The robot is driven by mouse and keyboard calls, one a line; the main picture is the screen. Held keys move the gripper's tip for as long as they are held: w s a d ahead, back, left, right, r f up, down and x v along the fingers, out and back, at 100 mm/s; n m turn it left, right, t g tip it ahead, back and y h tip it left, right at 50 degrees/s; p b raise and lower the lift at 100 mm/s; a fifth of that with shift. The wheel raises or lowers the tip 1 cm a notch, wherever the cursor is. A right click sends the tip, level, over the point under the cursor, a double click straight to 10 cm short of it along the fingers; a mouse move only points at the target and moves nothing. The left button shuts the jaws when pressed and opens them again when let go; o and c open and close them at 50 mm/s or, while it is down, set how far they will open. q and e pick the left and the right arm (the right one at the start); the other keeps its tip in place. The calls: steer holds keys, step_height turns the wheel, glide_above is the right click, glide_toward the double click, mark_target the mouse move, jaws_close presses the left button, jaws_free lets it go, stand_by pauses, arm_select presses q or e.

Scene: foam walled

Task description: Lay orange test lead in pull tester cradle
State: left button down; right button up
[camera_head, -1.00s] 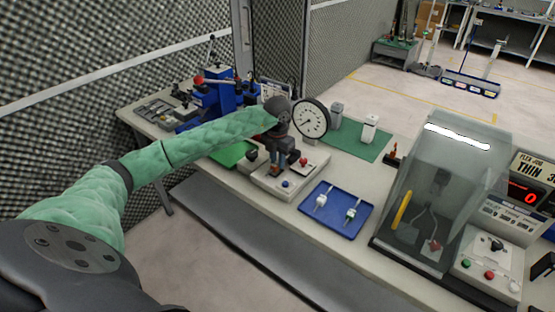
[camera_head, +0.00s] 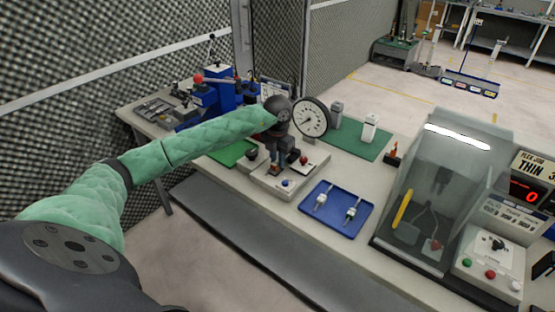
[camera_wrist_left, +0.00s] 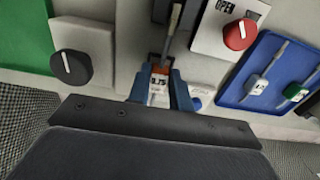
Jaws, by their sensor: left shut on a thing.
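The orange test lead (camera_wrist_left: 161,71) shows in the left wrist view, with a white label reading 0.75 and a grey cable running away from the gripper. My left gripper (camera_wrist_left: 160,92) is shut on it, with the blue-grey fingers on either side of the label. In the head view my left gripper (camera_head: 281,168) points down over the pull tester's pale base (camera_head: 268,185), below the round dial gauge (camera_head: 310,118). The cradle is mostly hidden by my gripper and the lead. I cannot tell whether the lead touches it. My right gripper is not in view.
A blue tray (camera_head: 338,226) with two other leads lies right of the tester. The base carries a black knob (camera_wrist_left: 70,67) and a red knob (camera_wrist_left: 240,34). A clear-hooded machine (camera_head: 450,150) stands farther right. A green mat (camera_head: 345,141) with two pale blocks lies behind.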

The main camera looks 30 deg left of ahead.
arm_select(q)
steer(key=shift+f+b, duration=0.6)
steer(key=shift+f, duration=0.1)
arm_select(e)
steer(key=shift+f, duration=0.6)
arm_select(q)
steer(key=c, duration=1.2)
jaws_free()
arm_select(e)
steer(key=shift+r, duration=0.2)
arm_select(q)
steer(key=shift+r, duration=0.15)
step_height(320, 180, up, 6)
steer(key=shift+r+b, duration=0.2)
steer(key=shift+b, duration=1)
steer(key=shift+r, duration=0.6)
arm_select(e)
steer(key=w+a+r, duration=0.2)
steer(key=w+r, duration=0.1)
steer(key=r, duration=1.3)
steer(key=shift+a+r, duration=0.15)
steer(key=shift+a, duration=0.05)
